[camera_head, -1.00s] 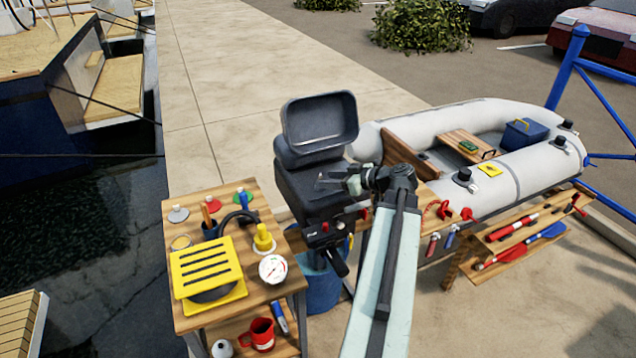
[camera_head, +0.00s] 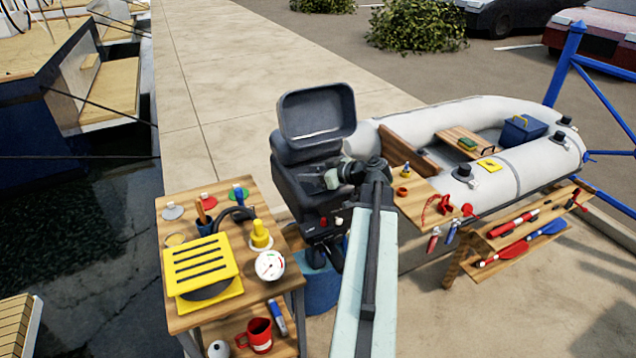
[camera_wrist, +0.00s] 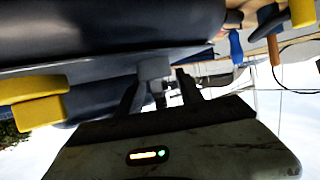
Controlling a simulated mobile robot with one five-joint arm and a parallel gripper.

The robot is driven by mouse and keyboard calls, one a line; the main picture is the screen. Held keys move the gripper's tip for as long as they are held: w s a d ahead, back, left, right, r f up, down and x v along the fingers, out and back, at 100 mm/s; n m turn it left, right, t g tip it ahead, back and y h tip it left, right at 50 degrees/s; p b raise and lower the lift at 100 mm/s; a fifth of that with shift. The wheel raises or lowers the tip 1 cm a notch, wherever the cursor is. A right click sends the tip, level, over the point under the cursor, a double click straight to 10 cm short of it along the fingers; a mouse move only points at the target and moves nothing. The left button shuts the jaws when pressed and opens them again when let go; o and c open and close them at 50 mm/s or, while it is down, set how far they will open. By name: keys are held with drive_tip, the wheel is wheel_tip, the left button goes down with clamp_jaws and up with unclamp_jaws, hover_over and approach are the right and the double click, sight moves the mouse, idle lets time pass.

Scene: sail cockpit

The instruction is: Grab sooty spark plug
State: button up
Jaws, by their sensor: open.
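The dark outboard motor (camera_head: 305,195) has its cowl (camera_head: 317,112) tipped open. My gripper (camera_head: 312,180) is over the motor, below the cowl, with its jaws apart. In the wrist view, the dark fingers (camera_wrist: 160,92) point into a dark space. A light grey block (camera_wrist: 153,68) shows just beyond them, with a small pale piece between them. I cannot tell whether either is part of the sooty spark plug. No spark plug stands out clearly in the head view, where the gripper and arm hide part of the motor.
A wooden stand (camera_head: 215,320) at left holds a yellow slotted box (camera_head: 200,265), a white gauge (camera_head: 270,265) and a yellow-topped fitting (camera_head: 260,236). A grey dinghy (camera_head: 530,165) lies at right. A wooden board (camera_head: 420,205) beside my arm holds small items.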

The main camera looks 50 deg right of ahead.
clamp_jaws()
drive_tip(key=shift+r, duration=0.1)
